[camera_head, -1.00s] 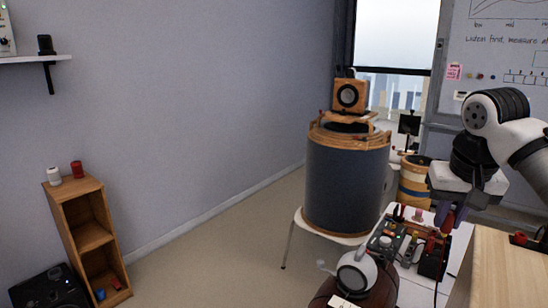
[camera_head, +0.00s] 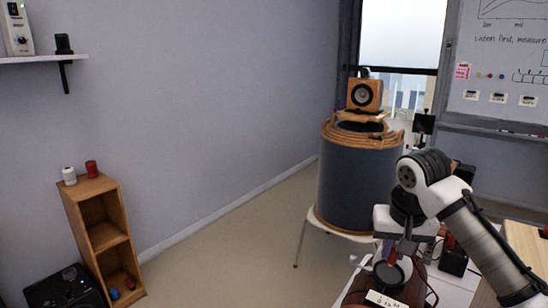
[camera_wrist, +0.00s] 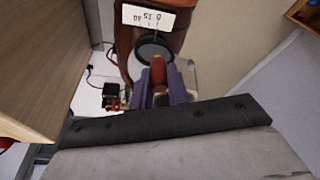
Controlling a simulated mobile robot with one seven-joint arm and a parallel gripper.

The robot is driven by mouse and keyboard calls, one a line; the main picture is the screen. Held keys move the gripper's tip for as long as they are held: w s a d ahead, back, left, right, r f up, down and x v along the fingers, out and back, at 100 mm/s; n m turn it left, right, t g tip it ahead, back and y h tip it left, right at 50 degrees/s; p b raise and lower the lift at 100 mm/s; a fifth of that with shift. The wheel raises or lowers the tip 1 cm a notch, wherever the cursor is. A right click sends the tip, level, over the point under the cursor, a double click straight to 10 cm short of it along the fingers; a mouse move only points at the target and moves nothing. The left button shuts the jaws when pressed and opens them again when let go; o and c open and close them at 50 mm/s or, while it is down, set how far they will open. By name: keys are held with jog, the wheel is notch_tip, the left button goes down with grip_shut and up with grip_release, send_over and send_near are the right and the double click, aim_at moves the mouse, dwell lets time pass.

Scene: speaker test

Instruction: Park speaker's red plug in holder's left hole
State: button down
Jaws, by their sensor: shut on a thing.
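My gripper (camera_head: 394,254) has purple fingers, shut on a red plug (camera_wrist: 158,70). The plug sits between the fingertips in the wrist view, its lower part hidden by them. It is in front of a dark round disc (camera_wrist: 153,49) on a reddish-brown body with a white number label (camera_wrist: 147,18); I cannot tell whether they touch. A small wooden speaker (camera_head: 364,95) with a dark cone stands on a large drum (camera_head: 352,183). I cannot make out the holder or its left hole. A black box (camera_head: 453,260) stands right of my gripper.
A white table (camera_head: 456,287) lies under my arm. A black box with cables (camera_wrist: 111,96) shows in the wrist view, near a wooden panel (camera_wrist: 45,60). A wooden shelf unit (camera_head: 100,235) stands at the left. The floor between it and the drum is clear.

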jog(key=w+a+f, duration=0.4)
jog(key=a+f, duration=0.4)
jog(key=f, duration=0.3)
jog(key=w+a+f+n, duration=0.1)
jog(key=w+a+f, duration=0.3)
jog(key=a+f, duration=0.5)
jog(key=w+a+f+n, duration=0.1)
jog(key=w+a+f, duration=0.4)
jog(key=f, duration=0.9)
jog(key=a, duration=0.3)
jog(key=shift+a+f+y, duration=0.25)
jog(key=shift+f+y, duration=0.1)
jog(key=shift+y, duration=0.05)
